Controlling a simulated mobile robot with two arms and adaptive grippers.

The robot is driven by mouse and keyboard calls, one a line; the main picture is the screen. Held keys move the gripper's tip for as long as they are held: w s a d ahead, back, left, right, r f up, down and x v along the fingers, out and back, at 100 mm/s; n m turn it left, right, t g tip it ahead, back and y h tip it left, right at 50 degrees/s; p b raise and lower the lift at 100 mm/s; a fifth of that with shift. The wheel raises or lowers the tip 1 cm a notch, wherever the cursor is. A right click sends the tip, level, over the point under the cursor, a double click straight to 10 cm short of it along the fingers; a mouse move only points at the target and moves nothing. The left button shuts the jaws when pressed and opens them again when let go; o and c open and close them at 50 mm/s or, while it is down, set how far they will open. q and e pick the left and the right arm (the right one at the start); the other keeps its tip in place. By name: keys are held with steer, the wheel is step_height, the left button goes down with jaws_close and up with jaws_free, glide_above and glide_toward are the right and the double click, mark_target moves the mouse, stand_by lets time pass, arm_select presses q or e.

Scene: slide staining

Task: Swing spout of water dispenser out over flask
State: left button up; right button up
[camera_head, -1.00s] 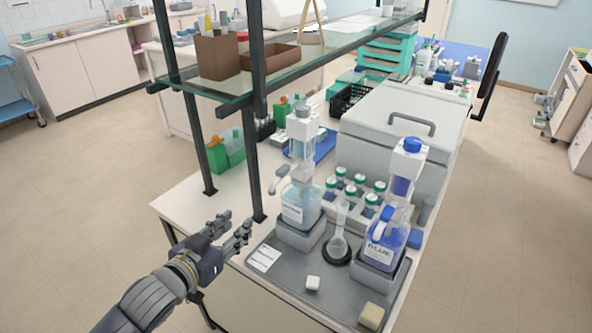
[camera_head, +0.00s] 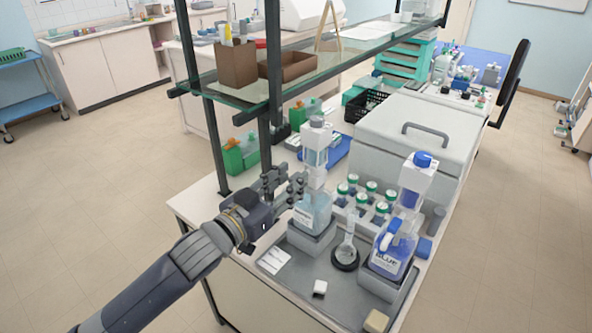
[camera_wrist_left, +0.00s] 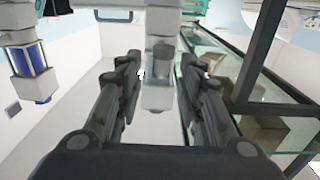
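The water dispenser is a bottle of pale blue liquid (camera_head: 311,213) with a white pump head (camera_head: 318,145) on a grey block. In the head view my left gripper (camera_head: 289,184) is at its left side and hides the spout. In the left wrist view the grey and white spout (camera_wrist_left: 160,90) shows between the two fingers of my left gripper (camera_wrist_left: 160,70). The fingers are apart, with gaps on both sides of the spout. The clear flask (camera_head: 347,243) stands upright on a black ring, right of the water dispenser. My right gripper is not in view.
A second dispenser with blue liquid (camera_head: 391,248) stands right of the flask. Several green-capped bottles stand behind in a rack (camera_head: 352,207). A shelf post (camera_head: 265,146) rises close behind my left gripper. A white label card (camera_head: 273,261) lies on the grey tray (camera_head: 312,272).

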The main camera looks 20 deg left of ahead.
arm_select(q)
steer(key=shift+p+x, duration=0.3)
steer(key=shift+x, duration=1.15)
jaws_close()
steer(key=shift+a, duration=0.1)
